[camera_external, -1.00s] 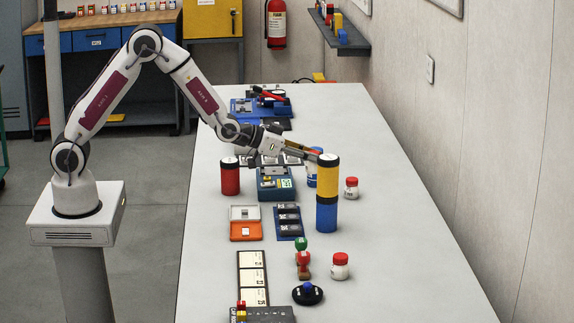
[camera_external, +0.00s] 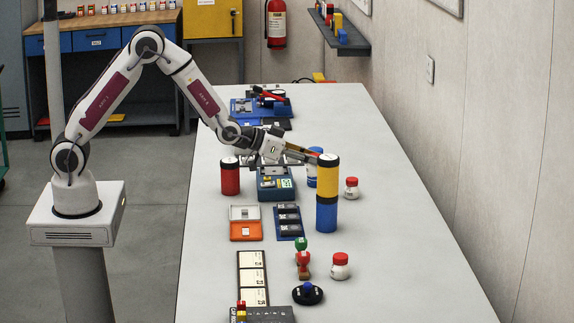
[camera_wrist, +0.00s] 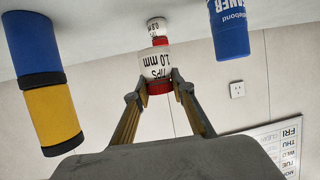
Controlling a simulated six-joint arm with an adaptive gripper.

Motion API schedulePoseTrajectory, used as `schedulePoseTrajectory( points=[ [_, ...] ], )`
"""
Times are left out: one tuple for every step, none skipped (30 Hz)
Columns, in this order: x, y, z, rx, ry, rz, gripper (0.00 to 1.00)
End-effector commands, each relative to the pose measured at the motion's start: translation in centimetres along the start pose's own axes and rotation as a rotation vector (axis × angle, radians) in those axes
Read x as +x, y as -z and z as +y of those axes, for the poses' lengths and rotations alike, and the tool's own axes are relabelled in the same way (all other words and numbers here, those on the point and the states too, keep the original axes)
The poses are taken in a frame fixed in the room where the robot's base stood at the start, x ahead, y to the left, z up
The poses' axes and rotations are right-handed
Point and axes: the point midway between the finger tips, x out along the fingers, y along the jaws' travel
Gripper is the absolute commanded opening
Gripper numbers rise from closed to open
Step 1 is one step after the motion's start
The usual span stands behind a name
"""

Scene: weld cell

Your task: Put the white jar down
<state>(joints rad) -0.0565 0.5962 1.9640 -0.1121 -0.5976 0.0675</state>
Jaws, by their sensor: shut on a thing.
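My gripper (camera_wrist: 157,87) is shut on a white jar (camera_wrist: 154,66) with a red lid and a "TIPS 1.0 mm" label. The fingers grip it at the lid. The wrist picture is upside down, so the jar is upright. In the external view, my gripper (camera_external: 314,160) reaches low over the table behind the yellow-and-blue cylinder stack, which hides the held jar. I cannot tell whether the jar's base touches the table (camera_external: 400,260).
The yellow-and-blue stack (camera_external: 327,179) stands close to one side of my gripper, a blue can (camera_wrist: 229,28) on the other. A smaller white jar (camera_external: 351,187) stands just beyond. Another red-lidded jar (camera_external: 340,267) stands nearer the camera. The table's right side is clear.

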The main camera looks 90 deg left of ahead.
Motion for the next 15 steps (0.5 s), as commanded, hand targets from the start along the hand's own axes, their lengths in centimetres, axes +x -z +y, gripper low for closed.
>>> schedulePoseTrajectory(
  points=[
    [0.5,0.0,0.3,0.003,-0.007,0.002,0.01],
    [0.8,0.1,0.5,0.005,-0.015,0.003,0.01],
    [1.3,0.2,0.8,0.011,-0.027,0.002,0.01],
    [1.6,0.3,1.1,0.016,-0.037,0.003,0.01],
    [2.0,0.4,1.4,0.019,-0.047,0.003,0.01],
    [2.5,0.7,1.8,0.027,-0.062,0.004,0.01],
    [2.9,0.8,2.2,0.031,-0.074,0.003,0.01],
    [3.2,0.9,2.5,0.036,-0.085,0.003,0.01],
    [3.7,1.2,3.0,0.042,-0.101,0.004,0.01],
    [4.1,1.3,3.4,0.048,-0.113,0.003,0.01],
    [4.5,1.5,3.8,0.053,-0.124,0.004,0.01],
    [4.9,1.7,4.2,0.059,-0.139,0.003,0.01],
    [5.2,1.9,4.6,0.062,-0.149,0.003,0.01],
    [5.5,2.0,4.9,0.068,-0.159,0.003,0.01],
    [5.9,2.3,5.3,0.073,-0.172,0.004,0.01]
  ],
)
